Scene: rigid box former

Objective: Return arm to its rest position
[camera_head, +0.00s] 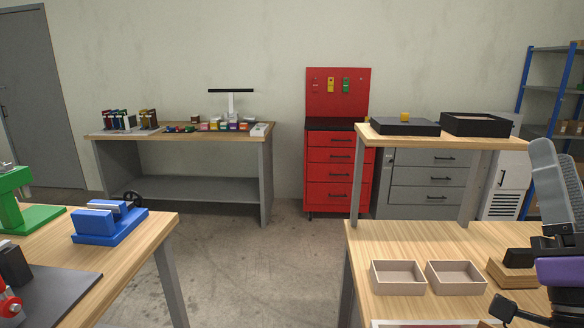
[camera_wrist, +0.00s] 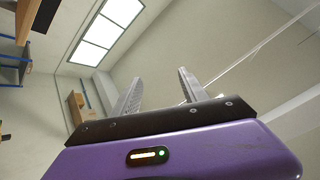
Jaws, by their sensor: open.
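My gripper (camera_wrist: 158,88) shows in the wrist view with its two grey fingers spread apart and nothing between them. Behind the fingers are the wall and a lit ceiling panel, so the wrist camera faces upward and away from the tables. In the head view, part of my arm, with purple and grey parts, stands at the right edge beside the right-hand table (camera_head: 365,245). The fingertips cannot be made out clearly there.
A blue vise (camera_head: 108,226) stands on the near left table. Between these tables is open floor (camera_head: 260,270). A red tool cabinet (camera_head: 338,190) stands at the back.

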